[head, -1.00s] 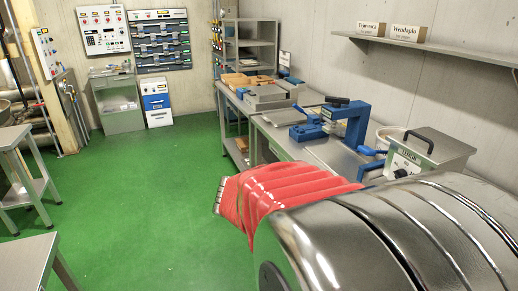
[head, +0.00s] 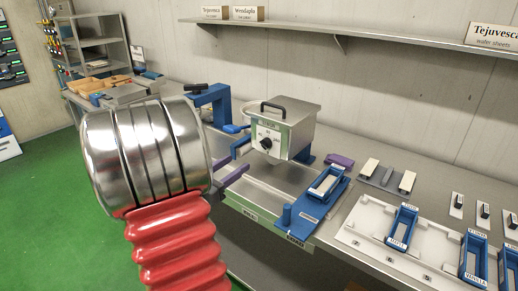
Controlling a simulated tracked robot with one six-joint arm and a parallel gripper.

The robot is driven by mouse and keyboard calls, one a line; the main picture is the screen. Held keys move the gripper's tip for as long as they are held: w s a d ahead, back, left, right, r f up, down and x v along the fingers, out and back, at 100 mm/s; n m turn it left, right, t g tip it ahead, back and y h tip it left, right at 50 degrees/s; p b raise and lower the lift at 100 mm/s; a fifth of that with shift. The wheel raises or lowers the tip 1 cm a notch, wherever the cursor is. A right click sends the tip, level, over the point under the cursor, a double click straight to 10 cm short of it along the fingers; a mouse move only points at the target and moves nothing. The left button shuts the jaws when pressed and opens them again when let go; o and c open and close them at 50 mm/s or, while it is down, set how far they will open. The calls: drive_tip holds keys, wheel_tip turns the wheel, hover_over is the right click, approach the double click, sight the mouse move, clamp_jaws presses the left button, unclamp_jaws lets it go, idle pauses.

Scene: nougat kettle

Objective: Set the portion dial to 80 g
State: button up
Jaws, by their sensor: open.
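The portion dial (head: 266,143) is a black knob on the pale front panel of a grey metal hopper box (head: 295,125) with a black top handle. The small marks around the knob are too small to read, so its setting cannot be told. My gripper (head: 238,166) shows only in part, as purple finger parts just left of and below the panel. It is open and looks apart from the dial. My shiny metal arm link and red sleeve hide the rest of it.
A blue fixture (head: 328,184) stands right of the hopper on the bench. A white board (head: 375,235) with blue trays lies further right. A blue press (head: 212,102) stands behind my arm. A shelf (head: 370,30) runs along the wall. Green floor (head: 45,210) is clear at left.

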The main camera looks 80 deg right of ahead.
sight(262, 146)
drive_tip(key=x, duration=1.3)
drive_tip(key=shift+s+d, duration=0.2)
drive_tip(key=shift+d, duration=0.15)
